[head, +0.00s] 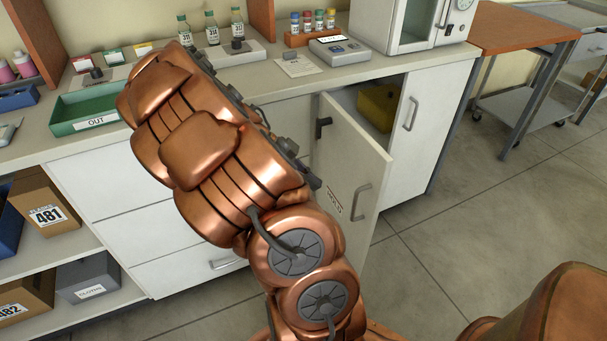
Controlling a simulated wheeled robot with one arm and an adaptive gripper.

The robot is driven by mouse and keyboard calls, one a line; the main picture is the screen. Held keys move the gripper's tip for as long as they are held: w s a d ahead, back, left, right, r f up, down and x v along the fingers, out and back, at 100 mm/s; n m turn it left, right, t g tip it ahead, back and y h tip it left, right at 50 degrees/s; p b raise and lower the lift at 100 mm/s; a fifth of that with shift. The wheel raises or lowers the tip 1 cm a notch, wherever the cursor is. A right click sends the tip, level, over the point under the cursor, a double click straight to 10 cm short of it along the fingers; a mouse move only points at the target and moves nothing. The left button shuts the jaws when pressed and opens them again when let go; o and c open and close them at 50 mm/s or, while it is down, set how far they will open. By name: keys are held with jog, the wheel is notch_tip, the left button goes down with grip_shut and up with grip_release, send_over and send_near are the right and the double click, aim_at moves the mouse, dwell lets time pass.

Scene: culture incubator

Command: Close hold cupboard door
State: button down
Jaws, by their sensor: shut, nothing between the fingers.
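The cupboard door (352,165) is white and stands open, swung out from the counter front. It has a grey bar handle (361,202) and a small label. A dark hinge shows at its upper left. The open cupboard holds a yellow container (378,107). My copper arm crosses the middle of the view and hides the door's left part. Dark parts of my gripper (312,181) show at the arm's right edge, in front of the door in the picture. It is shut and empty. The arm hides most of it, and I cannot tell whether it touches the door.
The counter (285,88) carries a green OUT tray (85,112), bottles, a vial rack (311,38) and a white machine (412,22). A closed door (411,125) is right of the opening. Shelves with boxes (42,215) stand left.

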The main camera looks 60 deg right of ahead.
jog(key=s+d+f, duration=0.3)
jog(key=s, duration=0.4)
jog(key=shift+f, duration=0.2)
jog(key=shift+d, duration=0.15)
